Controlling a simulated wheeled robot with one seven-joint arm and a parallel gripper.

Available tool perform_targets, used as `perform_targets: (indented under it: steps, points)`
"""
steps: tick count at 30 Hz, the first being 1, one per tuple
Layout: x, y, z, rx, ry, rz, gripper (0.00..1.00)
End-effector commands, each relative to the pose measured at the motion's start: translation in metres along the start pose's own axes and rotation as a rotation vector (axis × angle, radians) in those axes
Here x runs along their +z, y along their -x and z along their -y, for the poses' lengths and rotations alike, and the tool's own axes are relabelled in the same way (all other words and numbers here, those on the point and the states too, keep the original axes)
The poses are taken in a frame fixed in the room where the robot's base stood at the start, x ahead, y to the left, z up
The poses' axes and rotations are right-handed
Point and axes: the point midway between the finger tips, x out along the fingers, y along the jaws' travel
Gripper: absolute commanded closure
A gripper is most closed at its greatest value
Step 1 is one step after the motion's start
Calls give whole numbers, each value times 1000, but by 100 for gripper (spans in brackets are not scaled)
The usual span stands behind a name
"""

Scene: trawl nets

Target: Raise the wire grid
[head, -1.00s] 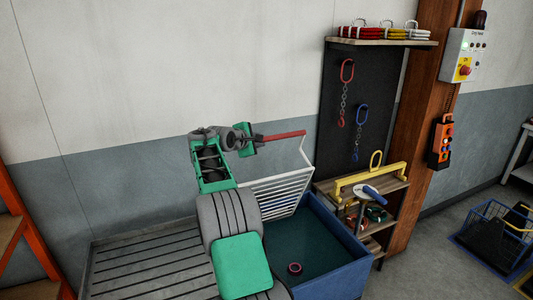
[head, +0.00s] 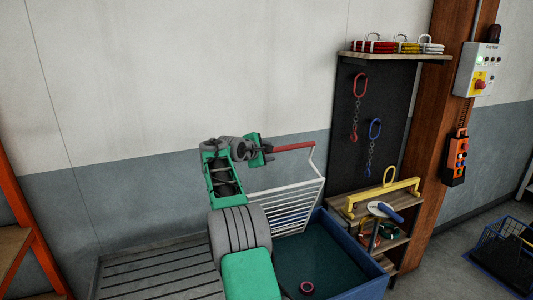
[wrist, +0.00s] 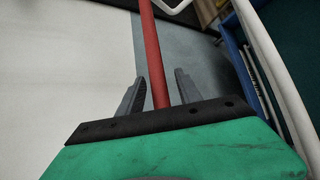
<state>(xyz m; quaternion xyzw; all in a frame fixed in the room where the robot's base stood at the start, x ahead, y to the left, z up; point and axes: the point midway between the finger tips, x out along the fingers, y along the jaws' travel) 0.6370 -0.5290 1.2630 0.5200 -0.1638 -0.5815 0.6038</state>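The white wire grid (head: 288,210) stands tilted up over the blue tub (head: 352,292) in the head view. Its red handle bar (head: 294,147) runs left from the white frame's upper corner to my gripper (head: 268,149). In the wrist view, the red handle bar (wrist: 156,60) passes between the two grey fingers of my gripper (wrist: 160,80). A gap shows on each side of the bar, so the fingers look open around it, not closed on it. Part of the grid's lower edge is hidden by my arm and the tub.
A dark tool board (head: 370,120) with red and blue chains stands right of the grid. A wooden shelf (head: 405,205) carries a yellow lifting beam (head: 375,198). A pink ring (head: 306,288) lies in the tub. A slatted grey table (head: 150,275) is at left.

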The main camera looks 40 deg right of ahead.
Motion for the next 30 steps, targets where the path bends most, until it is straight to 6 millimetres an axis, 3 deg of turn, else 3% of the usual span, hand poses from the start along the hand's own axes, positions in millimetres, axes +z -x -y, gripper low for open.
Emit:
perform_targets:
  steps: [8, 19, 30]
  points:
    - [-1, 8, 0, 2, 0, -1, 59]
    - [-1, 73, 1, 2, -1, -1, 59]
    - [1, 78, 0, 0, -1, 1, 59]
